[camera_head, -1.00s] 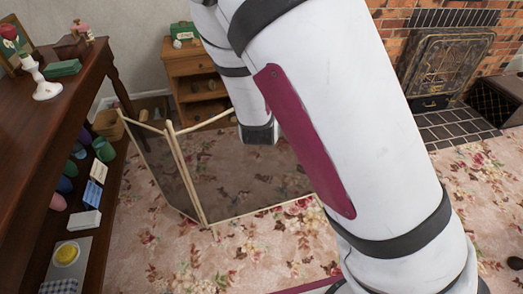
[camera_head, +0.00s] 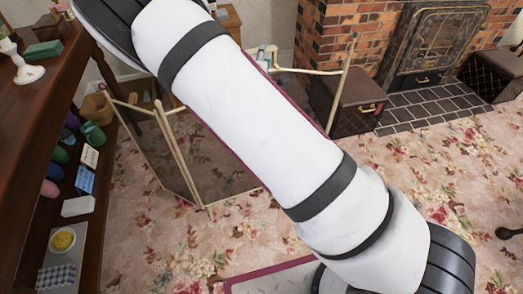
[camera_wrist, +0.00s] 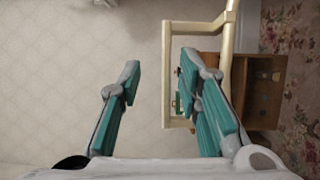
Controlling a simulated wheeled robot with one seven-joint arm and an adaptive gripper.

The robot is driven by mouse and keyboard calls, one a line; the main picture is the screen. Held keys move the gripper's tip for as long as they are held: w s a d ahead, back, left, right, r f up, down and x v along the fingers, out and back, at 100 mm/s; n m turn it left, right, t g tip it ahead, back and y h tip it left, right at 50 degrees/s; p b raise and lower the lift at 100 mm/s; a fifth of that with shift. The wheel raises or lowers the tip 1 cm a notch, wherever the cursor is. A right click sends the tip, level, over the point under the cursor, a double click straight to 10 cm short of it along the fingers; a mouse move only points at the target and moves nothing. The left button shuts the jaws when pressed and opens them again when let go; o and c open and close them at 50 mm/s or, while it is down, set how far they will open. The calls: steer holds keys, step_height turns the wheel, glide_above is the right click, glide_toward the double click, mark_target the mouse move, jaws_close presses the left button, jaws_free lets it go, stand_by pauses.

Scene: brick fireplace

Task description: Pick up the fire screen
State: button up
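The fire screen (camera_head: 178,160) is a folding screen of dark see-through mesh panels in a thin cream frame. It stands upright on the floral carpet, left of centre in the head view. My arm hides much of its middle; its right panel shows beyond the arm. In the wrist view, part of a cream frame (camera_wrist: 200,27), seemingly the screen's, lies beyond my gripper (camera_wrist: 158,80). The gripper's teal fingers are apart, with nothing seen held between them. One upright bar appears in the gap between the fingers; I cannot tell how far beyond them it is.
A dark wooden table with a shelf (camera_head: 60,100) runs along the left. The brick fireplace (camera_head: 345,35) has a dark tiled hearth (camera_head: 445,107) and a brown box (camera_head: 357,105) beside it. A wooden cabinet (camera_wrist: 262,90) stands behind the frame. Carpet at front is clear.

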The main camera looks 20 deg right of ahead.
steer(key=shift+a+f+b+x, duration=0.15)
steer(key=shift+b+x, duration=0.1)
steer(key=shift+x, duration=0.75)
steer(key=shift+f+b+x, duration=0.1)
steer(key=shift+b+x, duration=0.1)
steer(key=shift+x, duration=0.8)
steer(key=shift+a+f+b+x, duration=0.15)
steer(key=shift+b+x, duration=0.1)
steer(key=shift+x, duration=0.75)
steer(key=shift+d, duration=0.1)
steer(key=shift+c, duration=0.3)
jaws_close()
steer(key=shift+w+r, duration=0.1)
steer(key=shift+r, duration=0.15)
